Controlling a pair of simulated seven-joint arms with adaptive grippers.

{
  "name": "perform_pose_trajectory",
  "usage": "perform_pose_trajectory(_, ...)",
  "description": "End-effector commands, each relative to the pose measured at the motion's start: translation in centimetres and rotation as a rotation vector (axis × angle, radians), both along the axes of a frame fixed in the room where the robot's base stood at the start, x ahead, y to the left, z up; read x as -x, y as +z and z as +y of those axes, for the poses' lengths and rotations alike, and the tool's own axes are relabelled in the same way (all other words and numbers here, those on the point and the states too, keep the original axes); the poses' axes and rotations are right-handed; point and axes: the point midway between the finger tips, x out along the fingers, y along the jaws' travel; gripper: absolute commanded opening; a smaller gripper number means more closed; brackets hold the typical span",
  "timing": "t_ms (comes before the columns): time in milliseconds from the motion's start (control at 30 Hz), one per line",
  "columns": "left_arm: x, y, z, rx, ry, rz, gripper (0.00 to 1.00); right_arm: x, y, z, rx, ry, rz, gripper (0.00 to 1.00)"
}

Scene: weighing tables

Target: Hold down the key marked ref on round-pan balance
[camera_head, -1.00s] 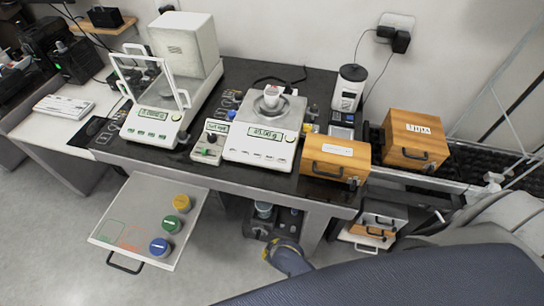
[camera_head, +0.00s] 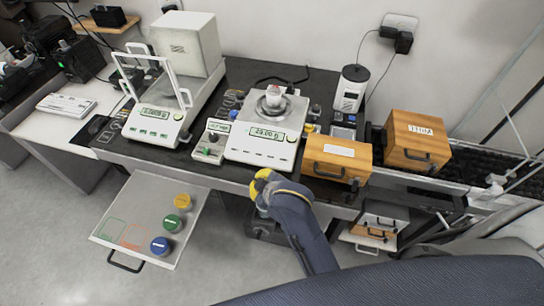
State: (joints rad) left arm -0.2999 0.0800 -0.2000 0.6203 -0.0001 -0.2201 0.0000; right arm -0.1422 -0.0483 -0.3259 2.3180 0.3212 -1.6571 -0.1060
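The round-pan balance (camera_head: 261,147) is a white unit in the middle of the dark bench. A small pale cup (camera_head: 275,93) stands on its round pan (camera_head: 270,106). Its green display (camera_head: 267,133) is lit, with digits too small to read surely. Small keys lie along its front face, but their markings are not legible. My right gripper (camera_head: 261,183), yellow at the tip, is in front of the bench edge, just below the balance and apart from its keys. Its fingers are too small and turned to show whether they are open. My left gripper is not in view.
A balance with a glass draft shield (camera_head: 150,122) stands left, and a small control box (camera_head: 211,141) sits between the balances. Wooden cases (camera_head: 337,160) stand right. A tray (camera_head: 112,222) with coloured round pots juts out at front left. The space above the balance's front is clear.

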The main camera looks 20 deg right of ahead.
Motion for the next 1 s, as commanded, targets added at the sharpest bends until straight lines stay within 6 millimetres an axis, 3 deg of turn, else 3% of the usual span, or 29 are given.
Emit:
perform_pose_trajectory(33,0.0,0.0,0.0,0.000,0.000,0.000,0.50,-1.2,1.8,-0.4,0.030,0.012,-0.037,0.00)
perform_pose_trajectory(200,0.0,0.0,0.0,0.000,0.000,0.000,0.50,-3.7,6.8,-1.7,0.122,0.041,-0.131,0.00)
perform_pose_trajectory(400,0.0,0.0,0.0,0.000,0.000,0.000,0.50,-5.3,10.9,-2.8,0.201,0.057,-0.205,0.00)
perform_pose_trajectory(600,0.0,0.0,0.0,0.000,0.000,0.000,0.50,-5.9,12.8,-3.3,0.239,0.061,-0.237,0.00)
perform_pose_trajectory(1000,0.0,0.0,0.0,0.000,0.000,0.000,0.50,-5.9,13.1,-3.4,0.245,0.062,-0.243,0.00)
